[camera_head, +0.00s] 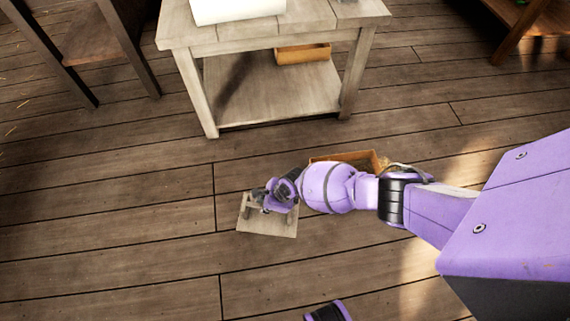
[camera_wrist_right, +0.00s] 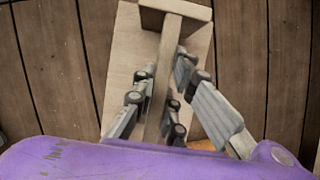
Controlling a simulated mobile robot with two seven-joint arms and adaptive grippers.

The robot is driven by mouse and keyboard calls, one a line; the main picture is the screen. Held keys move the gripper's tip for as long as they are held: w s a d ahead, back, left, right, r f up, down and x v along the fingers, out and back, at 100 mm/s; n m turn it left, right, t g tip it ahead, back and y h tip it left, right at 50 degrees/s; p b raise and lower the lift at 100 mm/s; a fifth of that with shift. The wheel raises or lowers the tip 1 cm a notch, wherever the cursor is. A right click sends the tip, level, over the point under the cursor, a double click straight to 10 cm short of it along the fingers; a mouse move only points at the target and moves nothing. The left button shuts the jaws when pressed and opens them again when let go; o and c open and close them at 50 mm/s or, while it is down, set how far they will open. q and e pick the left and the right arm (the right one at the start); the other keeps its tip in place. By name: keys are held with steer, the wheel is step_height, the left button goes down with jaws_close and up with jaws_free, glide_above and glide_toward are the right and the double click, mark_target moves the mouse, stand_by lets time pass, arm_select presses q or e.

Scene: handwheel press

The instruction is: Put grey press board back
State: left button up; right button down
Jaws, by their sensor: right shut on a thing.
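The grey press board (camera_head: 266,226) is a pale, flat rectangular board. In the head view it is low over the wooden floor, left of my right wrist; I cannot tell whether it touches the floor. In the right wrist view the board (camera_wrist_right: 130,65) has a raised bar (camera_wrist_right: 168,60) along its middle and a crosspiece at its far end. My right gripper (camera_head: 270,202) is shut on the board's bar, with fingers on both sides of it in the right wrist view (camera_wrist_right: 167,95). The near end of the board is hidden by my wrist. My left gripper does not show.
A pale wooden table (camera_head: 230,37) stands at the back, with a white object (camera_head: 235,9) on top and a wooden box (camera_head: 303,54) on its lower shelf. An open wooden box (camera_head: 345,158) on the floor is partly hidden behind my right arm. Floor to the left is clear.

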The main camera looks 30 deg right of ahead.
steer(key=shift+w+a+r+m, duration=0.35)
steer(key=shift+w+a+m, duration=0.1)
steer(key=shift+w, duration=0.15)
steer(key=shift+w+d+f, duration=0.1)
steer(key=shift+w, duration=0.05)
steer(key=w+d+f+b, duration=0.2)
steer(key=w+f+b, duration=0.1)
steer(key=f+b, duration=0.1)
steer(key=w+d+f+b, duration=0.3)
steer(key=w+f+b, duration=0.1)
steer(key=b, duration=0.3)
steer(key=w+d+f+b, duration=0.2)
steer(key=w+f+b, duration=0.2)
steer(key=b, duration=0.2)
steer(key=shift+w+d+f, duration=0.2)
steer(key=shift+d+f, duration=0.05)
steer(key=shift+f, duration=0.3)
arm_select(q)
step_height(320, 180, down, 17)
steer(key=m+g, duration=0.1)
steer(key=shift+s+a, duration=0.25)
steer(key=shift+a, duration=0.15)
arm_select(e)
steer(key=c, duration=1.8)
jaws_free()
steer(key=shift+s, duration=0.1)
